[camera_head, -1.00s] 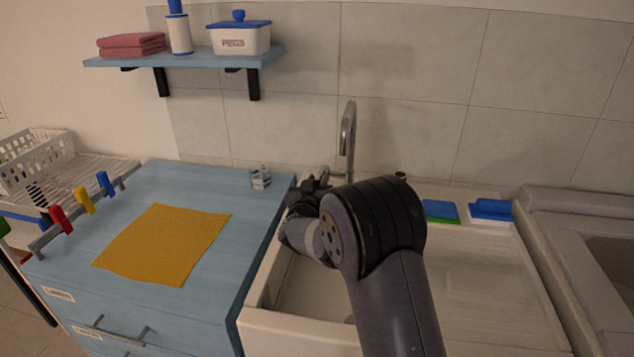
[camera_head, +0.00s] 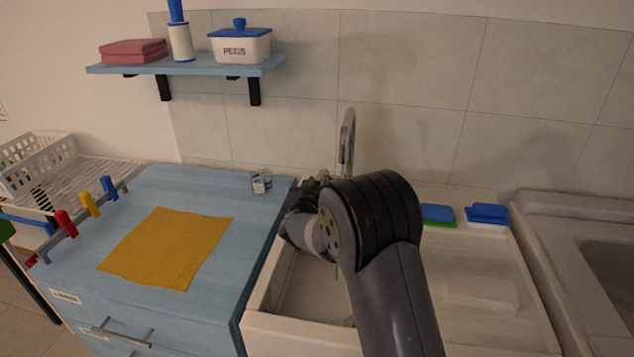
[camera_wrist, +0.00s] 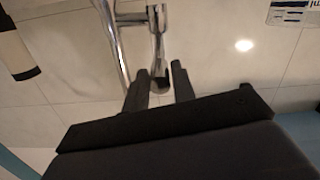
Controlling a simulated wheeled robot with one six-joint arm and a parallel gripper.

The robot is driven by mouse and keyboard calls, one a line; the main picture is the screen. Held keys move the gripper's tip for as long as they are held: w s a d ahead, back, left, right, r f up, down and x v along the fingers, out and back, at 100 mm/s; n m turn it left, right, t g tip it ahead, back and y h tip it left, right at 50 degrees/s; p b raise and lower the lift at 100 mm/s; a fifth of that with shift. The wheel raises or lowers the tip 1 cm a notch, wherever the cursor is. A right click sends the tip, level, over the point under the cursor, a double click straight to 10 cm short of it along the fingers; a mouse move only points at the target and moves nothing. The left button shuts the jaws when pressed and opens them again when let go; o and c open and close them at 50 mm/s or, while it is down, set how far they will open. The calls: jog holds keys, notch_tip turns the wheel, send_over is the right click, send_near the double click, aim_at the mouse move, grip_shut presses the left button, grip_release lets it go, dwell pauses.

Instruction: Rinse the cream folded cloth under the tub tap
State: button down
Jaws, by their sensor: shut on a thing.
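The chrome tub tap (camera_head: 347,140) stands at the back of the white tub (camera_head: 295,330), and its pipe also shows close up in the wrist view (camera_wrist: 112,45). My gripper (camera_wrist: 161,84) is at the tap, its two dark fingers on either side of the tap lever (camera_wrist: 158,45). It looks shut on the lever's end. In the head view my gripper (camera_head: 308,192) is partly hidden behind my arm, at the tub's back left. I cannot make out the cream folded cloth in either view. My arm covers part of the tub.
A yellow cloth (camera_head: 168,247) lies flat on the blue counter (camera_head: 215,185) beside a small clear glass (camera_head: 261,181). Blue-topped sponges (camera_head: 487,213) sit on the tub's back ledge. A wall shelf (camera_head: 190,66) holds red folded cloths, a bottle and a peg box. A white rack (camera_head: 85,175) stands left.

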jog(key=c, duration=1.2)
grip_release()
jog(key=shift+o, duration=0.2)
jog(key=shift+s, duration=0.1)
jog(key=f+b+v, duration=0.1)
jog(key=v, duration=0.9)
jog(key=shift+s+r, duration=0.3)
jog(key=shift+r, duration=0.15)
jog(key=shift+w, duration=0.15)
jog(key=x, duration=1)
jog(key=shift+w+f, duration=0.3)
jog(key=shift+f, duration=0.05)
jog(key=shift+s+t+b, duration=0.1)
jog(key=shift+t+b, duration=0.2)
jog(key=shift+b, duration=0.25)
jog(key=shift+r+p, duration=0.3)
